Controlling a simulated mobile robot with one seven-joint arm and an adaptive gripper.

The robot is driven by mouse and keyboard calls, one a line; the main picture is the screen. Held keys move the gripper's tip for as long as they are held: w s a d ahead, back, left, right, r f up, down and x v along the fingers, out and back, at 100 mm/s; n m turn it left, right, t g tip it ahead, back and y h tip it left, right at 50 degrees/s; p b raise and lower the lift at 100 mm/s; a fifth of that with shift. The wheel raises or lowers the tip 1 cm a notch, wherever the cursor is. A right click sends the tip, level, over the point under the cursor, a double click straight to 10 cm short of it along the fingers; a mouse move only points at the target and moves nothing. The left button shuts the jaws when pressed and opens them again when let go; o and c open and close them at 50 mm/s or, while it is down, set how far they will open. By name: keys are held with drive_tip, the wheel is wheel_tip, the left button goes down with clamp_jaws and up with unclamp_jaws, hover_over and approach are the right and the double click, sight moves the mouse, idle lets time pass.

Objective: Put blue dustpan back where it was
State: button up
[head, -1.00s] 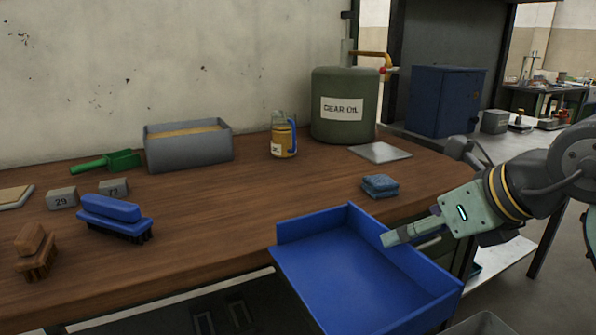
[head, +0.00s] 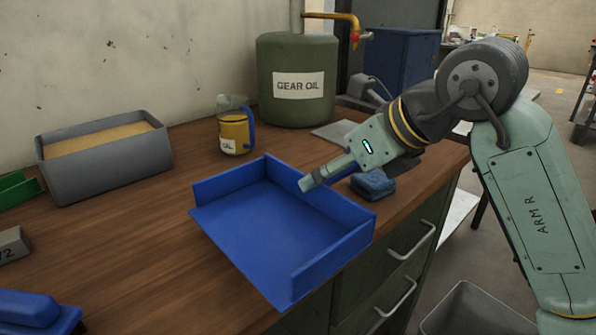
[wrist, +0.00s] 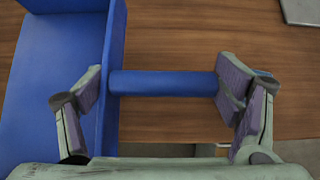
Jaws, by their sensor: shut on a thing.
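The blue dustpan (head: 275,220) is over the right part of the workbench top, tray open upward and roughly level. In the wrist view, the dustpan's blue handle (wrist: 160,83) runs crosswise between the two fingers of my gripper (wrist: 162,88), with the dustpan's wall (wrist: 112,60) by the left finger. The far side of the grip is hidden in the head view.
On the wooden bench (head: 140,235), a gear oil drum (head: 298,108), an oil jug (head: 235,135) and a grey bin (head: 105,168) stand behind the dustpan. A blue sponge (head: 373,184) lies close to its right. A blue brush (head: 35,315) is at lower left. Bare wood lies left of the dustpan.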

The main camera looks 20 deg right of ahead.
drive_tip(key=w+d+p, duration=0.1)
drive_tip(key=w+d, duration=0.1)
drive_tip(key=w, duration=0.2)
drive_tip(key=w+d+p, duration=0.1)
drive_tip(key=w+d, duration=0.1)
drive_tip(key=w, duration=0.2)
drive_tip(key=w+d+f+p, duration=0.1)
drive_tip(key=w+d, duration=0.1)
drive_tip(key=w, duration=0.1)
drive_tip(key=shift+w+d, duration=0.1)
drive_tip(key=shift+w, duration=0.3)
drive_tip(key=shift+w+d+p, duration=0.2)
drive_tip(key=shift+w+p, duration=0.1)
drive_tip(key=shift+w, duration=0.25)
wheel_tip(320, 180, down, 3)
drive_tip(key=shift+s, duration=0.1)
drive_tip(key=shift+f, duration=0.55)
drive_tip(key=shift+f, duration=0.1)
drive_tip(key=o, duration=1.3)
drive_tip(key=shift+o, duration=0.2)
